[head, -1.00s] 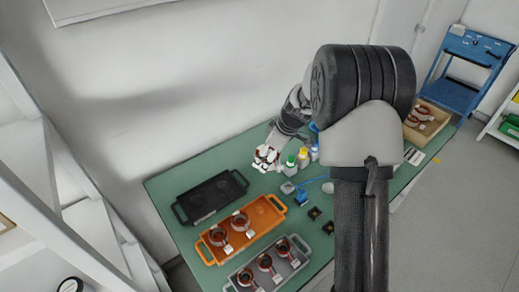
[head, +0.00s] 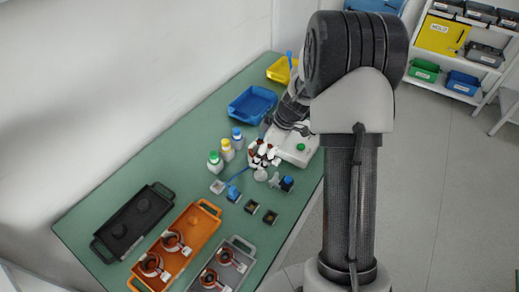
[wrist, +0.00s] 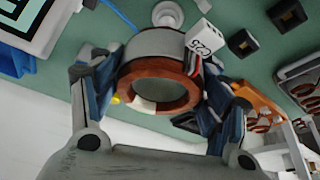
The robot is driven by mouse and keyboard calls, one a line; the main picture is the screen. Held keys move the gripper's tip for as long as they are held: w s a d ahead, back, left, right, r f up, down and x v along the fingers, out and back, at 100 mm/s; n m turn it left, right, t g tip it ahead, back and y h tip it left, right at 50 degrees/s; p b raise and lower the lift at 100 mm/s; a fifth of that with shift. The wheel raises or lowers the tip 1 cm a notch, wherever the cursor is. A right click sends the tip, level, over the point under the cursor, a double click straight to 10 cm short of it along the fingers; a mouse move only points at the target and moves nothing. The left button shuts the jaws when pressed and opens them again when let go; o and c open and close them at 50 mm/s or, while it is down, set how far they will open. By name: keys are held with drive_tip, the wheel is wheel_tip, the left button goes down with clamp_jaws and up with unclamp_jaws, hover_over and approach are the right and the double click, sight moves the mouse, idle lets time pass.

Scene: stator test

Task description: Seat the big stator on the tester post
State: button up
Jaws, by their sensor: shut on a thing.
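My gripper (wrist: 155,95) is shut on a big stator (wrist: 158,44), a grey ring with a copper-brown winding and a white tag (wrist: 206,38). The fingers press on its two sides, and its bore faces the wrist camera. In the head view my gripper (head: 264,155) holds the stator above the right part of the green table, and the stator is small and partly hidden there. A pale round post or knob (wrist: 167,14) shows just beyond the stator in the wrist view, apart from it. It seems to be the pale round piece (head: 261,174) just below my gripper in the head view.
A white device with a green button (head: 300,147) stands right of my gripper. Bottles (head: 226,150), a blue bin (head: 252,104) and small dark blocks (head: 270,217) are nearby. The orange tray (head: 205,227) and grey tray (head: 239,253) hold stators; a black tray (head: 118,215) lies left.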

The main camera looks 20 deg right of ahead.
drive_tip(key=b, duration=0.2)
hover_over(260, 171)
drive_tip(key=shift+d+f, duration=0.15)
drive_tip(key=shift+f, duration=1)
drive_tip(key=shift+d+f, duration=0.1)
drive_tip(key=shift+f, duration=1)
drive_tip(key=shift+s+f+b, duration=0.1)
drive_tip(key=shift+f+b, duration=1.95)
drive_tip(key=shift+f, duration=0.15)
drive_tip(key=o, duration=1.9)
drive_tip(key=shift+s, duration=0.1)
drive_tip(key=v, duration=1.2)
drive_tip(key=shift+a, duration=0.1)
